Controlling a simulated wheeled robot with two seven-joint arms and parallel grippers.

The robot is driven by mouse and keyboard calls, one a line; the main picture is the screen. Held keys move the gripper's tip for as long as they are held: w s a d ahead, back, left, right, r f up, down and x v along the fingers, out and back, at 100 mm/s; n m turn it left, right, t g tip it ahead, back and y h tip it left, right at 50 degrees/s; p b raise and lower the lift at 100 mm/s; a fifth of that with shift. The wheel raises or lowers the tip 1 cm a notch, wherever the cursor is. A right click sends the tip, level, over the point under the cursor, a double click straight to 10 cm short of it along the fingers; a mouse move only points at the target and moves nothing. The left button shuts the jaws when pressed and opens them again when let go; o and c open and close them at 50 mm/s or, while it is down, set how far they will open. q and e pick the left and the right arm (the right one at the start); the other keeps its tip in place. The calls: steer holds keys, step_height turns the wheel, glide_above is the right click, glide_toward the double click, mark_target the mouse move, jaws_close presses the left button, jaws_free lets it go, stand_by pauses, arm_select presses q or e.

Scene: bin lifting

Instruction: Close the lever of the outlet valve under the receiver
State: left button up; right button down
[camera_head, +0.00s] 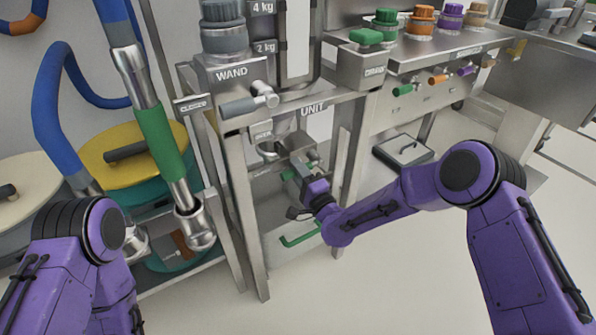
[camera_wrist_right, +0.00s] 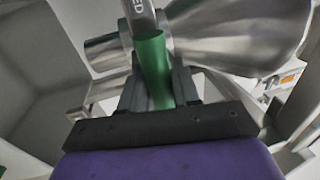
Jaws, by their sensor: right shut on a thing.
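The valve lever shows in the right wrist view as a flat steel bar with a green grip (camera_wrist_right: 153,68) and the letters "ED" near its top. My right gripper (camera_wrist_right: 156,88) has its two dark fingers on either side of the green grip and is shut on it. Behind it is the steel cone (camera_wrist_right: 240,32) of the receiver, with a horizontal steel pipe (camera_wrist_right: 108,52) at its left. In the head view my right gripper (camera_head: 298,172) reaches into the steel frame under the "UNIT" label; the lever is hard to make out there. My left gripper is not in view.
The frame's steel legs (camera_head: 243,215) stand left of my right gripper. A green bent handle (camera_head: 300,237) is low beneath it. A wand with a green sleeve (camera_head: 160,143) stands left, by a yellow-lidded drum (camera_head: 115,170). A floor scale (camera_head: 403,150) lies right; the floor there is mostly clear.

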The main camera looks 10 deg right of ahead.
stand_by(0.3)
steer(key=c, duration=1)
jaws_free()
steer(key=shift+o, duration=0.2)
steer(key=p+v, duration=0.1)
steer(key=v, duration=0.9)
steer(key=shift+s, duration=0.25)
steer(key=shift+d, duration=0.1)
